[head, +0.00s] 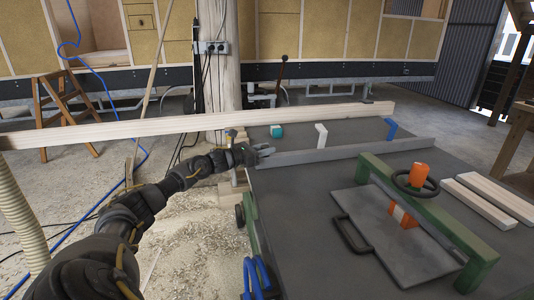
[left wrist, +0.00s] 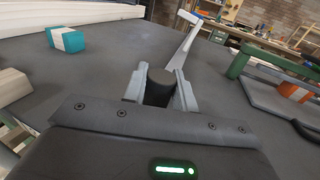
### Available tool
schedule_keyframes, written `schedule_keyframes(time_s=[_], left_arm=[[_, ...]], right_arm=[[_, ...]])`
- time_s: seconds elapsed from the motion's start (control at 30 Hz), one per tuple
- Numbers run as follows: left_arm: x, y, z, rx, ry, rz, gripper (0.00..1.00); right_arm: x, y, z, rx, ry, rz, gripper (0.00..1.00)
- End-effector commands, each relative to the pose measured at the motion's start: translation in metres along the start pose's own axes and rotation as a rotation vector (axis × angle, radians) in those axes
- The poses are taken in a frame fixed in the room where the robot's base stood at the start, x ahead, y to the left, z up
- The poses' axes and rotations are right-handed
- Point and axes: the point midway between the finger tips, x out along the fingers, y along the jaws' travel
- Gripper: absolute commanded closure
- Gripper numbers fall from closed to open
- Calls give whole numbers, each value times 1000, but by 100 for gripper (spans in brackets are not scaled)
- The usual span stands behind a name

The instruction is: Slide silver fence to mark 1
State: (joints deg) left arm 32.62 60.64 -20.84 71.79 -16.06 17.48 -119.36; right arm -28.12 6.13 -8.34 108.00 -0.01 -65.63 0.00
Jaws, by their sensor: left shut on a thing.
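The silver fence (head: 350,150) is a long grey bar lying across the dark table top (head: 300,205). My left gripper (head: 264,151) is at its left end. In the left wrist view my left gripper (left wrist: 160,92) is shut on a dark round knob (left wrist: 160,80), and the fence (left wrist: 184,45) runs away behind it. A teal block with a white band (head: 277,131), a white upright piece (head: 321,134) and a blue piece (head: 391,128) stand behind the fence. I cannot read any mark number. My right gripper is not in view.
A long wooden beam (head: 200,123) lies behind the fence and juts out left past the table. A green frame with a black handwheel (head: 416,180) spans a grey plate (head: 385,240) in front. Two pale wood strips (head: 490,200) lie at right.

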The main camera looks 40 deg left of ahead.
Motion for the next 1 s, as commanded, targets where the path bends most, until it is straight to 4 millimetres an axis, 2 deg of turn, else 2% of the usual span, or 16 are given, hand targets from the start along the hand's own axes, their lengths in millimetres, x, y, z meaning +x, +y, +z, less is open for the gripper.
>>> schedule_keyframes(time_s=[0.17,0.2,0.37,0.6,0.73,0.87,1.0], left_arm=[[-1,1,0,0,3,1,100],[-1,1,0,0,3,2,71],[0,0,0,0,3,1,51],[0,0,0,0,2,0,51],[-6,1,-2,1,4,3,51],[-20,1,-3,2,7,2,51],[-44,1,-4,2,9,3,51]], right_arm=[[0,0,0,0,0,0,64],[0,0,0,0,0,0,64],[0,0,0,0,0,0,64],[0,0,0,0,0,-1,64],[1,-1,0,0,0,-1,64],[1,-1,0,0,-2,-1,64],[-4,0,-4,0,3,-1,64]])
